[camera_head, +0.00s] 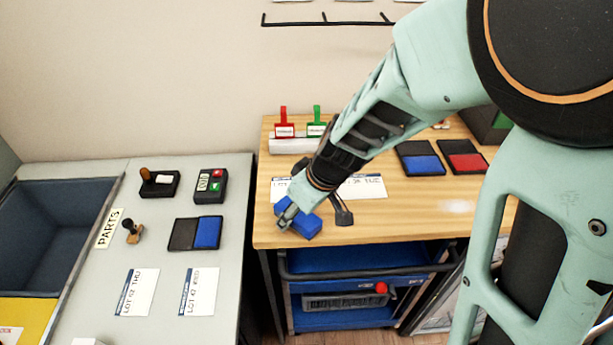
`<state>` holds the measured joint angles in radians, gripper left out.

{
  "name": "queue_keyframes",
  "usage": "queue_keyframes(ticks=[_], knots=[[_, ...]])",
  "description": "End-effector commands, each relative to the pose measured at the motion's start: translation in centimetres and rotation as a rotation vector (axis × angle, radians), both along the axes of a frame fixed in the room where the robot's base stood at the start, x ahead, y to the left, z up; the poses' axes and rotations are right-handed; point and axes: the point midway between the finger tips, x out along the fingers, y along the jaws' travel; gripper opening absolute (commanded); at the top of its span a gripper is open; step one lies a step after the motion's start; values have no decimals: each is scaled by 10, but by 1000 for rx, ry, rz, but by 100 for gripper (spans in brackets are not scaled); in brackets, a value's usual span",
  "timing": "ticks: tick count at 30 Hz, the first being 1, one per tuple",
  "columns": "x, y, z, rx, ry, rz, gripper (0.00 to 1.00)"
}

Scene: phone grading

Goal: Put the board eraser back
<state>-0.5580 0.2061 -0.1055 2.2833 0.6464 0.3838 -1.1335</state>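A blue block (307,226), which looks like the board eraser, is at the front left of the wooden table (430,215). My gripper (288,213) is right at it, reaching down from the upper right and covering part of it. One grey fingertip shows against the block's left side.
A blue ink pad (423,165) and a red one (468,162) lie on the wooden table. The grey table (150,255) holds stamps, another blue pad (206,233), cards and a bin (45,225).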

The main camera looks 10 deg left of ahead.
Motion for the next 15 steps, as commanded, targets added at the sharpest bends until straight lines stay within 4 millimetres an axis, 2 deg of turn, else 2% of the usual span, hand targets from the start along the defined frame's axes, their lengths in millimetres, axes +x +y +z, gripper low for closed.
queue_keyframes(ticks=[5, 15], knots=[[-1, -2, 10, 0, -1, 0, 52], [-13, -23, 71, 1, -4, -1, 52]])
